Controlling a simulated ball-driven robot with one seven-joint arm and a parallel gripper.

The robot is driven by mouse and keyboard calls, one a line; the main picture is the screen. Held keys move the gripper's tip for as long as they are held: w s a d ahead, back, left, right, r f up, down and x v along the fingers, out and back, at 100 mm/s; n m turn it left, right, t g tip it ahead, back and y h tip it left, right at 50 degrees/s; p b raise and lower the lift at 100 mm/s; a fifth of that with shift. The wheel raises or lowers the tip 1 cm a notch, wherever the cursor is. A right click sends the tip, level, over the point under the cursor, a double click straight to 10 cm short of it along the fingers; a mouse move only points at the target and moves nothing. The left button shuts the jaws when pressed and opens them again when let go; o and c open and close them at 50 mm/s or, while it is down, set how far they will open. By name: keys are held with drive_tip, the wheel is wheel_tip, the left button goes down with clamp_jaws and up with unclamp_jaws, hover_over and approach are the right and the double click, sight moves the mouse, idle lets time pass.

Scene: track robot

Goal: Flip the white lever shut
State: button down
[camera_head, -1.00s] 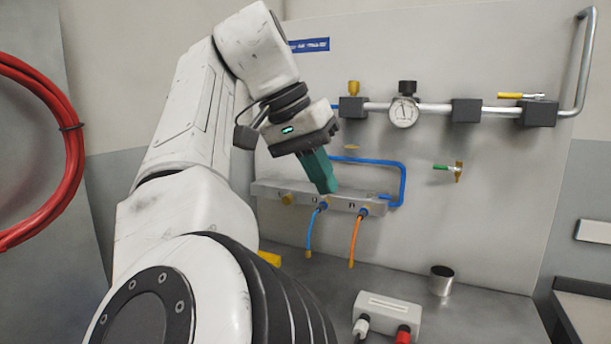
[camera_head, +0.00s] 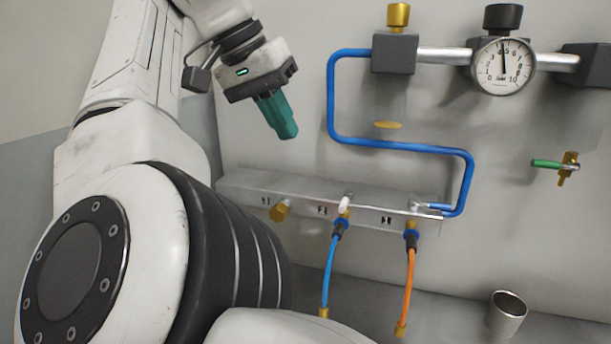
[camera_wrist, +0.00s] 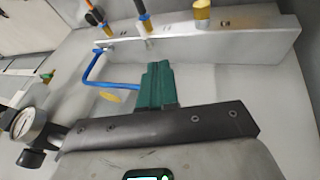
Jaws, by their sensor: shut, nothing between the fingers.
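A small white lever (camera_head: 345,203) sits on the metal manifold block (camera_head: 245,187), at the port marked 2, above the blue hose. It looks tilted outward, and its exact angle is hard to tell. In the wrist view, a small whitish piece (camera_wrist: 149,43) on the block may be this lever. My gripper (camera_head: 287,130) has teal fingers, shut and empty. In the head view it hangs above and left of the lever, apart from it. In the wrist view the fingers (camera_wrist: 156,68) point toward the block with the blue pipe beside them.
A bent blue pipe (camera_head: 400,144) runs to the block's right end. Blue (camera_head: 329,275) and orange (camera_head: 407,288) hoses hang below. A gauge (camera_head: 503,66), a green-handled valve (camera_head: 553,164) and a metal cup (camera_head: 506,312) are at right. A brass knob (camera_head: 280,209) is on the left port.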

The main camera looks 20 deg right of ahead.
approach(345, 201)
drive_tip(key=w+f, duration=0.3)
drive_tip(key=f, duration=0.1)
drive_tip(key=shift+s+d+f+b, duration=0.3)
drive_tip(key=shift+s+d+f, duration=0.6)
drive_tip(key=shift+s+f, duration=0.05)
drive_tip(key=shift+d+r+p, duration=0.1)
drive_tip(key=shift+d+p, duration=0.15)
drive_tip(key=shift+p, duration=0.05)
